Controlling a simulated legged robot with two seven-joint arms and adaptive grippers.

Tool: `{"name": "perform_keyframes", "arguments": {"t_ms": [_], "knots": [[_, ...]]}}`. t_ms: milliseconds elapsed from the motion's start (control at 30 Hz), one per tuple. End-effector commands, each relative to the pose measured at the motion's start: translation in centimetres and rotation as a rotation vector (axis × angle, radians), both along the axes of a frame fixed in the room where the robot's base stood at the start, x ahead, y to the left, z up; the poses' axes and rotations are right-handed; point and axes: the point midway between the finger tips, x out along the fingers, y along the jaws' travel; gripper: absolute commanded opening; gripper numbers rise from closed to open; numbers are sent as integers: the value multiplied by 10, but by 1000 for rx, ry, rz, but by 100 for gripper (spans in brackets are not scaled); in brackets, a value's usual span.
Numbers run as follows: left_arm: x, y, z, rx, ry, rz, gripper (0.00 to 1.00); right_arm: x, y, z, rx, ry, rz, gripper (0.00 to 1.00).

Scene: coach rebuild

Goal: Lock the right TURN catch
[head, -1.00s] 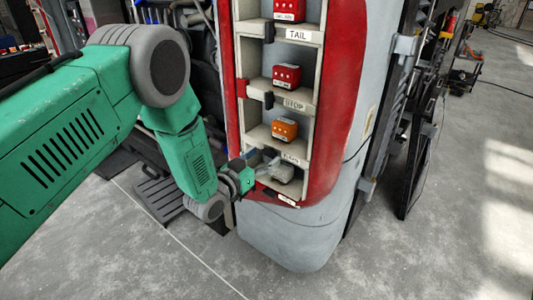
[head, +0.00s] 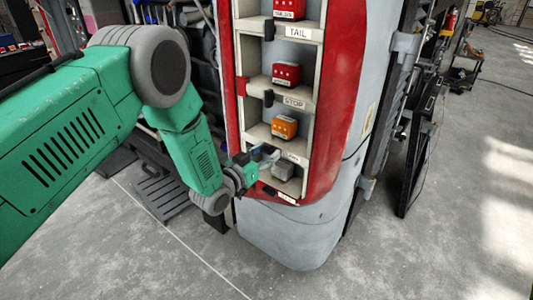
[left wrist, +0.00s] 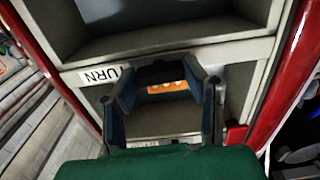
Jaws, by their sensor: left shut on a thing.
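The upright rack has a shelf edge with a white TURN label (head: 293,157); the label shows upside down in the left wrist view (left wrist: 100,76). My left gripper (head: 265,159) is at this edge, just left of the label in the head view. In the left wrist view its two fingers (left wrist: 167,82) are shut on a dark catch (left wrist: 168,71) at the edge beside the label. The fingers cover most of the catch, so its turn cannot be told. My right gripper is in neither view.
An orange block (head: 284,127) sits in the bay above the TURN label. A red block (head: 286,74) sits higher and a grey block (head: 284,170) lower. A black catch (head: 268,98) stands beside the STOP label (head: 294,103). The floor (head: 420,240) at right is clear.

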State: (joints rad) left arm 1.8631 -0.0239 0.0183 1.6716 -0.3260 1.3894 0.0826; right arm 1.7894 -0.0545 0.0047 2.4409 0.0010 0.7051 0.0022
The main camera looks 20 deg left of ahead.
Motion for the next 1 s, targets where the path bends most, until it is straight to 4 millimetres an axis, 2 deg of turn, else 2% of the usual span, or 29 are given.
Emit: {"name": "perform_keyframes", "arguments": {"t_ms": [267,1000], "knots": [[0,2,-2,-152,55,4,11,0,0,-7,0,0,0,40],[1,5,-4,-808,293,5,11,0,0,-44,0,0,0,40]]}}
